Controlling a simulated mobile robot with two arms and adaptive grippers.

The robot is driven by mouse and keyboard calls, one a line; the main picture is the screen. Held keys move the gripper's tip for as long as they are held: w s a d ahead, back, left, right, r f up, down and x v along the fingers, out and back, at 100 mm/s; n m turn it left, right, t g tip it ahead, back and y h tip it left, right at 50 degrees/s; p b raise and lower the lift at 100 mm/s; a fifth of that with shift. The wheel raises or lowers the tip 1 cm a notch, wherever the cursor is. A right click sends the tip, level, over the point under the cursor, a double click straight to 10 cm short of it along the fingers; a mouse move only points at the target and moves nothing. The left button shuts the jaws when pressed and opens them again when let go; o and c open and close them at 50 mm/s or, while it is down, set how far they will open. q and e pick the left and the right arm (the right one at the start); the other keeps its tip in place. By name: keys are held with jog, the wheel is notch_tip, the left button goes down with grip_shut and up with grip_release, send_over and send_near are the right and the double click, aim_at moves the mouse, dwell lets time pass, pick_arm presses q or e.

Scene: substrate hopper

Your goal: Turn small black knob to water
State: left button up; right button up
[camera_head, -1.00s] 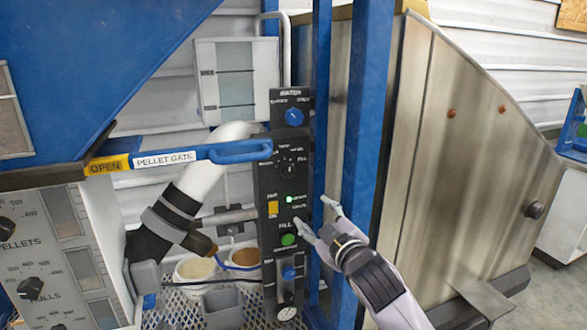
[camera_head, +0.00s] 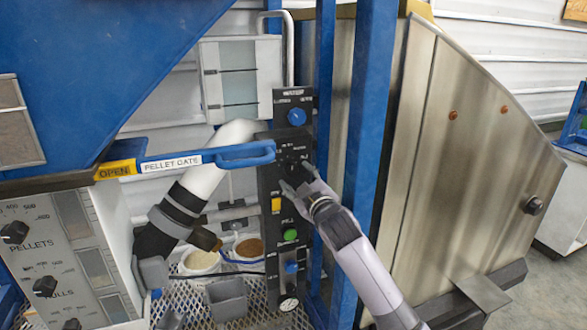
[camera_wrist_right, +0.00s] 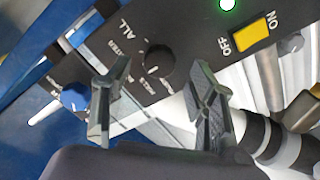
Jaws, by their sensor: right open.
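The small black knob (camera_wrist_right: 157,61) sits on the black control panel (camera_head: 268,190), with white lettering around it. In the right wrist view it has a short white mark on its lower left side; most of the lettering is too blurred to read. My right gripper (camera_wrist_right: 162,80) is open, with its two fingers to either side of the knob in that view. Whether they touch it cannot be told. In the head view the right gripper (camera_head: 294,181) is in front of the panel, at the knob's lower edge, and partly hides it. My left gripper is out of view.
A blue knob (camera_head: 297,117) is above on the panel. The blue pellet gate handle (camera_head: 245,154) reaches close to the panel's left. A blue post (camera_head: 367,120) stands at the right.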

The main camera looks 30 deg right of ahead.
aim_at(293, 172)
jog(key=shift+p+x, duration=0.35)
jog(key=shift+x, duration=1.5)
jog(key=shift+c, duration=0.6)
jog(key=c, duration=1)
